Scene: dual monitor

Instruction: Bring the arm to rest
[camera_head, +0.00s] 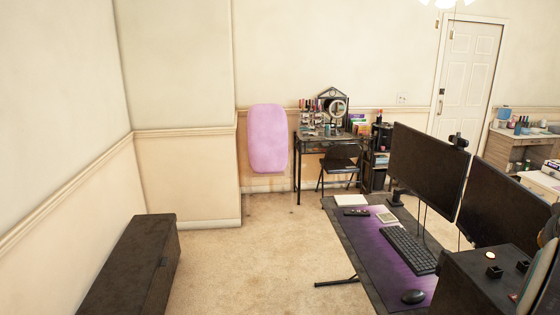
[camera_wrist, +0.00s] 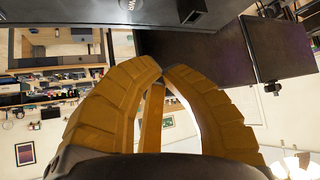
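The gap lower down is the space between the curved fingers. My arm and gripper are not clearly seen in the head view. The wrist picture looks upside down, with a ceiling lamp (camera_wrist: 297,165) at the bottom and a dark monitor (camera_wrist: 195,57) behind the fingers.
A desk (camera_head: 372,246) carries two monitors (camera_head: 428,165), a keyboard (camera_head: 409,249) and a mouse (camera_head: 413,297). A black box (camera_head: 484,284) stands at the right. A dark chest (camera_head: 130,266) lies along the left wall. Carpet (camera_head: 240,265) between them is clear.

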